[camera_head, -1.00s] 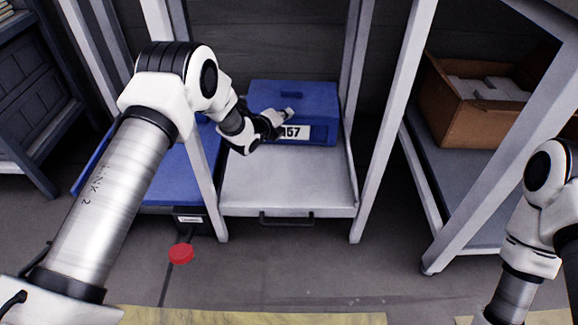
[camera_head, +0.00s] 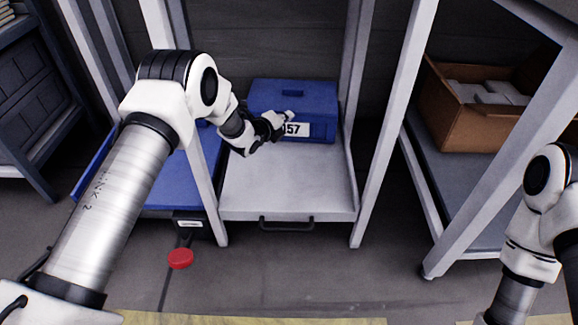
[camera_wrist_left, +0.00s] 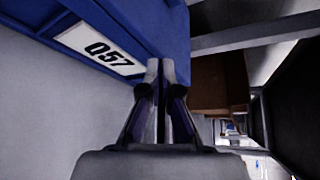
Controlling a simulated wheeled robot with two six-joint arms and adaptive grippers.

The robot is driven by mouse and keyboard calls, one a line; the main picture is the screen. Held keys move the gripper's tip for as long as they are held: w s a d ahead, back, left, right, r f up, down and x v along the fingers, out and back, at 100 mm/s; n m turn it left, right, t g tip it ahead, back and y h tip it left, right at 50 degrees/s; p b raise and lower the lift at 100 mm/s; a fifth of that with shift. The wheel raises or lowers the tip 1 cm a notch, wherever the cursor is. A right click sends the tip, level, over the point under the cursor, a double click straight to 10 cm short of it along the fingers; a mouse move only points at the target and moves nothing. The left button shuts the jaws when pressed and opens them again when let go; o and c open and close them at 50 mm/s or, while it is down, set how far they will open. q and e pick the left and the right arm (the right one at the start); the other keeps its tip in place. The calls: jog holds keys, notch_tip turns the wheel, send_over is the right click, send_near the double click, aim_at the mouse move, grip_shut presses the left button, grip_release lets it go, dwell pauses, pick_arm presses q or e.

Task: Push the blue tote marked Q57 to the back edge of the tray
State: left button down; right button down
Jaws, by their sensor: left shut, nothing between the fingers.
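The blue tote (camera_head: 312,94) stands upright toward the back of the grey tray (camera_head: 288,190). Its white label shows "57" in the head view and Q57 in the left wrist view, where the tote (camera_wrist_left: 150,22) fills the top. My left gripper (camera_head: 287,119) is shut and empty, with its fingertips at the tote's front face by the label. In the left wrist view the closed fingertips (camera_wrist_left: 160,68) are at the lower front of the tote, beside the label; contact looks likely. The tray's back edge is hidden behind the tote. My right gripper is out of view.
White rack posts (camera_head: 395,120) flank the tray. A dark handle (camera_head: 287,224) is on the tray's front. A blue surface (camera_head: 190,175) lies to the left, behind my arm. A cardboard box (camera_head: 468,115) sits on the right shelf. A red disc (camera_head: 180,258) is at the lower left.

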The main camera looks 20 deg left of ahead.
pick_arm(q)
notch_tip(320, 180, up, 15)
jog(key=p, duration=1.1)
jog(key=shift+f, duration=0.1)
